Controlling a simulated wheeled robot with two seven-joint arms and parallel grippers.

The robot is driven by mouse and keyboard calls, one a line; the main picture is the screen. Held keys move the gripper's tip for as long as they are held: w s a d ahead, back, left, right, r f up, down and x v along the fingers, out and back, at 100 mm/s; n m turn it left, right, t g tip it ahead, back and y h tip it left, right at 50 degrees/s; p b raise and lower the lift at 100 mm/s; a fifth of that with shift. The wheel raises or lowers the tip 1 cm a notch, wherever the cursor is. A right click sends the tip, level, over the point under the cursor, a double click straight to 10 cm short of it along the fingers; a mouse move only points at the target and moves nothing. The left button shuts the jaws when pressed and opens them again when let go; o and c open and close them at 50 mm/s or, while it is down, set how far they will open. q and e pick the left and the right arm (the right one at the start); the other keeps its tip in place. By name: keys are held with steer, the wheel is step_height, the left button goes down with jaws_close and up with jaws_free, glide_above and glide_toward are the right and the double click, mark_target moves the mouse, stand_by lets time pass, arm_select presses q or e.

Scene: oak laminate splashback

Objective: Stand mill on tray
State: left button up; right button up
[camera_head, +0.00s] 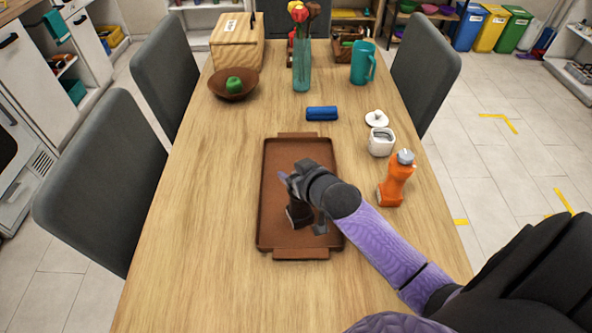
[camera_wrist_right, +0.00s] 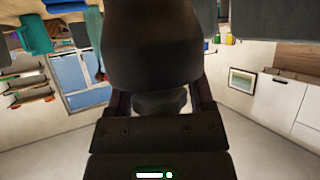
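The brown tray (camera_head: 272,165) lies lengthwise on the table, with a handle at its near and far ends. My right gripper (camera_head: 305,207) is over the tray's near right part. It is shut on a dark mill (camera_head: 299,215), whose lower part shows below the gripper; the rest is hidden by my gripper and wrist. In the right wrist view the dark mill (camera_wrist_right: 155,50) fills the space between the fingers (camera_wrist_right: 160,108). I cannot tell whether its base touches the tray. My left gripper is not in view.
An orange bottle with a grey top (camera_head: 396,180) stands right of the tray, near a white jar (camera_head: 381,143) and its lid (camera_head: 377,118). A blue case (camera_head: 322,113) lies behind the tray. A bowl (camera_head: 230,90), vase (camera_head: 302,70) and teal jug (camera_head: 362,65) stand farther back. The table's left front is clear.

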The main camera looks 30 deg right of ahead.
steer(key=shift+o, duration=1)
steer(key=shift+r, duration=0.2)
steer(key=p+v, duration=0.4)
steer(key=v, duration=0.8)
